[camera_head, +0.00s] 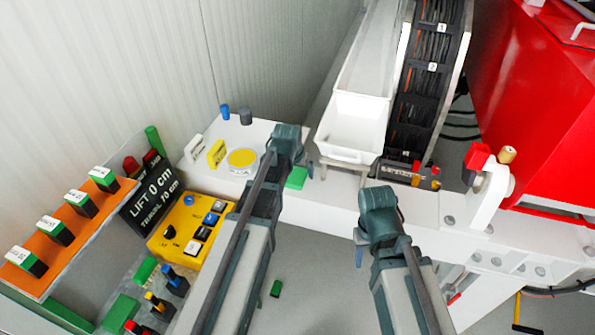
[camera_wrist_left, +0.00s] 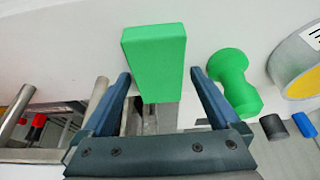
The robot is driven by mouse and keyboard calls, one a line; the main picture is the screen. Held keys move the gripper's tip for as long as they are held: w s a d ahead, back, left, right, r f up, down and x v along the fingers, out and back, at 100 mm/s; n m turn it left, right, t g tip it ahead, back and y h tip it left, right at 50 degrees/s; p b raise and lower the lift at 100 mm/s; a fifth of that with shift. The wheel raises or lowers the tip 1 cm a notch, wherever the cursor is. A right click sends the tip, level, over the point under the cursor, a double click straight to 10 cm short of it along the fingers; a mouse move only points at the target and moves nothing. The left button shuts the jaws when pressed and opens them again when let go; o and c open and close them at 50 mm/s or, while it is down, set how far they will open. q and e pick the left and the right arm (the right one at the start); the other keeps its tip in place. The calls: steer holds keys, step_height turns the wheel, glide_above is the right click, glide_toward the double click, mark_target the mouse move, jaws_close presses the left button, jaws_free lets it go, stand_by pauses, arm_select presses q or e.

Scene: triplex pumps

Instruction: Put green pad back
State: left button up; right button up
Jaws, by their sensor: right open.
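A green pad (camera_head: 297,178) lies on the white bench beside my left gripper (camera_head: 286,140), partly hidden by it in the head view. In the left wrist view, a green block (camera_wrist_left: 155,60), which appears to be this pad, shows between the two fingers of my left gripper (camera_wrist_left: 160,80). The fingers are apart, with a visible gap on the right side of the block. Whether the left finger touches it, I cannot tell. My right gripper (camera_head: 378,205) is open in front of the bench, away from the pad.
A green spool-shaped piece (camera_wrist_left: 233,82) stands just right of the left gripper's right finger. A yellow disc with a grey rim (camera_head: 242,158) and blue and grey cylinders are nearby. A white bin (camera_head: 350,128) stands behind. A small green block (camera_head: 275,288) lies lower down. A yellow control box (camera_head: 188,225) is at left.

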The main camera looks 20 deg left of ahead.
arm_select(q)
steer(key=shift+r+p, duration=0.4)
steer(key=p+v, duration=1.1)
steer(key=v, duration=0.1)
steer(key=s+d+f+m+g, duration=0.1)
steer(key=s+d+g, duration=0.1)
steer(key=s+d, duration=0.5)
steer(key=s+d+f+m+g+y, duration=0.1)
steer(key=s+d, duration=0.5)
steer(key=s, duration=0.6)
steer(key=shift+s+d+m+g, duration=0.3)
steer(key=shift+m+g, duration=0.3)
steer(key=shift+g, duration=0.4)
steer(key=shift+w+f+b, duration=0.1)
steer(key=shift+b, duration=0.2)
step_height(320, 180, down, 13)
steer(key=b, duration=1.3)
